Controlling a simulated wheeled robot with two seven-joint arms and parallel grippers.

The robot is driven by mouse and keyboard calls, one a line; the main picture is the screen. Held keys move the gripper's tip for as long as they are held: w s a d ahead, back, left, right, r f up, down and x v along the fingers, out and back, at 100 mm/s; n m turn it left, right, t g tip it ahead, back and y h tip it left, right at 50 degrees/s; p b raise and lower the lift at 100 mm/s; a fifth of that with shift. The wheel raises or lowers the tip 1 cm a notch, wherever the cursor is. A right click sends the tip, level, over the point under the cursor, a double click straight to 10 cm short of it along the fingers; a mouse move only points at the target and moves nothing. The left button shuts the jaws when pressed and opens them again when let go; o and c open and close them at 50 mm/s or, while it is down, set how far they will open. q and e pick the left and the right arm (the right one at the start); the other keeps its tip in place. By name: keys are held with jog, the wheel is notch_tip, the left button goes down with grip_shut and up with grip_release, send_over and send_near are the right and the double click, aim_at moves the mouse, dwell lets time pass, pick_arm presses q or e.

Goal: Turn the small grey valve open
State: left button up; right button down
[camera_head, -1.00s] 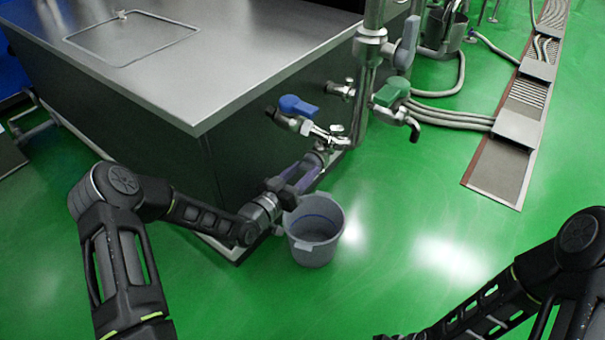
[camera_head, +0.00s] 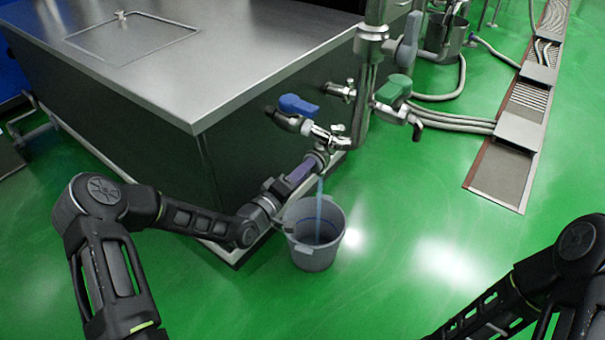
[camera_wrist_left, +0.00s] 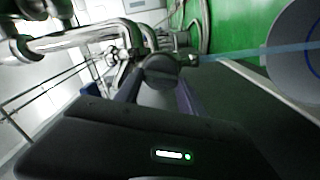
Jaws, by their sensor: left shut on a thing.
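The small grey valve (camera_head: 318,158) sits low at the corner of the steel tank, under the blue-handled valve. In the left wrist view its grey handle (camera_wrist_left: 160,71) lies between my fingers. My left gripper (camera_head: 301,172) reaches in from the left and is shut on this handle. A thin bluish stream (camera_head: 319,205) runs down from the valve's outlet into a grey bucket (camera_head: 316,259) on the floor. The stream also shows in the left wrist view (camera_wrist_left: 240,53). My right arm is at the lower right, with its gripper out of view.
A blue-handled valve (camera_head: 298,105), a green-handled valve (camera_head: 393,90) and a large grey lever (camera_head: 408,42) are above and right on the pipework. The steel tank (camera_head: 150,70) fills the upper left. The green floor right of the bucket is clear.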

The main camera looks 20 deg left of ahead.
pick_arm(q)
jog(key=shift+n, duration=2.3)
jog(key=o, duration=1.4)
jog(key=shift+c, duration=0.2)
jog(key=shift+s, duration=0.1)
jog(key=p+v, duration=0.1)
jog(key=v, duration=0.6)
jog(key=shift+s+p, duration=0.3)
jog(key=shift+p, duration=0.1)
jog(key=shift+a, duration=0.1)
